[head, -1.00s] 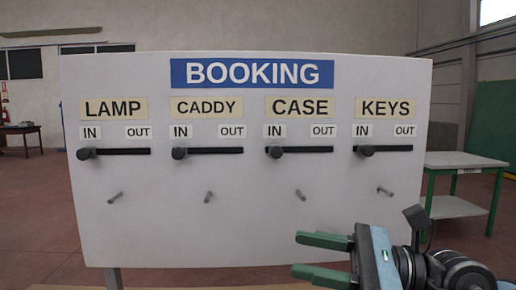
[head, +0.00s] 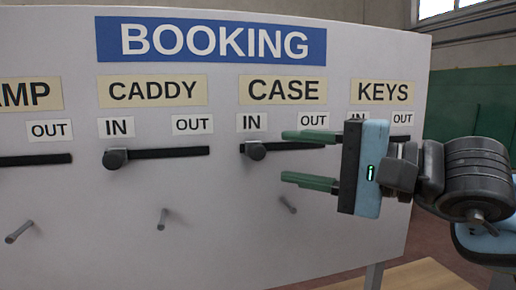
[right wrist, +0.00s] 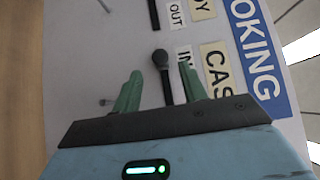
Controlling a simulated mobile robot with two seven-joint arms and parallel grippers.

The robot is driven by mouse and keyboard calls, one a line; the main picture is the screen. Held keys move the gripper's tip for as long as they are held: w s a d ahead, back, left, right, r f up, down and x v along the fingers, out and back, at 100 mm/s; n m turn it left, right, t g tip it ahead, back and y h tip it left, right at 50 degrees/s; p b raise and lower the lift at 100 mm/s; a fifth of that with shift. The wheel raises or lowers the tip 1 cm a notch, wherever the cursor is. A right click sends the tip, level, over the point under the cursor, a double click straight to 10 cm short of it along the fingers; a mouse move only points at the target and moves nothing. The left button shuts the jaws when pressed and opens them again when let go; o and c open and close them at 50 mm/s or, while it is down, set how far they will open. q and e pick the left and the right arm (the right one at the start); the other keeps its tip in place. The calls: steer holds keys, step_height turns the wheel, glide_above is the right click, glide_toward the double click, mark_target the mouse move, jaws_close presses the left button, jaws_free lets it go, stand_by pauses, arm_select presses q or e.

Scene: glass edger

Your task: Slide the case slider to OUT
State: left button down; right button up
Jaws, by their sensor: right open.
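The case slider (head: 256,151) is a dark round knob at the left, IN end of its black horizontal slot, under the CASE label (head: 283,90). The OUT tag (head: 313,120) sits above the slot's right part. My right gripper (head: 296,158) is open, its green fingers pointing left in front of the board, one above and one below the slot's height. In the right wrist view the case knob (right wrist: 160,57) lies just beyond and between the fingertips (right wrist: 160,75), apart from them. The gripper hides the slot's right end. My left gripper is not in view.
The caddy slider (head: 115,158) is at its IN end. The keys slider is hidden behind my right gripper. Pegs stick out below the slots, one (head: 287,204) under the case slot. The white board (head: 230,240) fills most of the view.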

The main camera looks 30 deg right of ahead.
mark_target(262, 153)
steer(key=p+x, duration=0.1)
steer(key=x, duration=0.4)
steer(key=shift+w+a+r+p, duration=0.2)
steer(key=shift+w+a+p, duration=0.05)
steer(key=shift+w+p, duration=0.15)
steer(key=shift+w+a+f, duration=0.15)
steer(key=shift+w+a, duration=0.15)
steer(key=shift+w, duration=0.1)
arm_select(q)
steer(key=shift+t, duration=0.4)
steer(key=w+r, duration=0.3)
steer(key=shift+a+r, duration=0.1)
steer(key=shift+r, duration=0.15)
arm_select(e)
steer(key=shift+c, duration=0.4)
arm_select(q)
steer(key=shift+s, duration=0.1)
arm_select(e)
jaws_close()
